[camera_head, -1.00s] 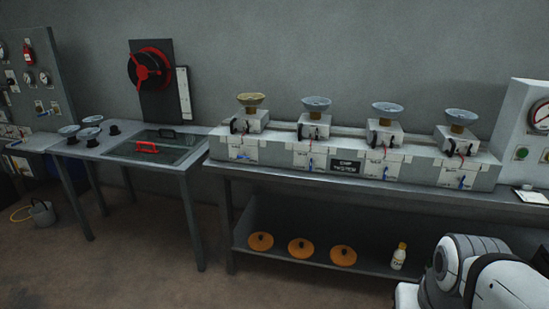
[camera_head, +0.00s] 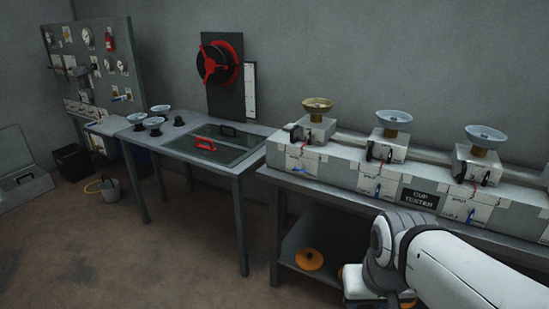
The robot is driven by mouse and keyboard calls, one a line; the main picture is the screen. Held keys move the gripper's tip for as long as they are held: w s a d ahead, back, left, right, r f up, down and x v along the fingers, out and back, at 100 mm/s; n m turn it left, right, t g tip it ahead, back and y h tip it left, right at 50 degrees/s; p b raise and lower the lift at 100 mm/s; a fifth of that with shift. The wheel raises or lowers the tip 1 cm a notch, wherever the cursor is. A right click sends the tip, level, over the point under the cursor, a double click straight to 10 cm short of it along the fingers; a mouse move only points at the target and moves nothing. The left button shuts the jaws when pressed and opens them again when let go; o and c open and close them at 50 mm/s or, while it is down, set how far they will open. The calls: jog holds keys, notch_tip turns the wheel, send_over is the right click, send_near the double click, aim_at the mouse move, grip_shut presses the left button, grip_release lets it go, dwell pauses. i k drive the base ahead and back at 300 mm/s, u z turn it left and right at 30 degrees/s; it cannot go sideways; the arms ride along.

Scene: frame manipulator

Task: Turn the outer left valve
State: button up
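A grey upright panel (camera_head: 92,62) stands at the far left with several round gauges and small handles; a small blue lever (camera_head: 122,98) shows low on its right part. The handles are too small to tell which is the outer left valve. A red spoked handwheel (camera_head: 217,63) is mounted on a dark upright board behind the middle table. My white arm (camera_head: 450,265) shows at the bottom right, far from both.
On the right is a bench with a row of cup testers (camera_head: 345,168). A bucket (camera_head: 110,188) and a black bin (camera_head: 73,162) stand below the panel. The floor (camera_head: 120,255) in front is clear.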

aim_at(300, 170)
jog(key=u, duration=0.35)
jog(key=i, duration=1.25)
jog(key=z, duration=0.3)
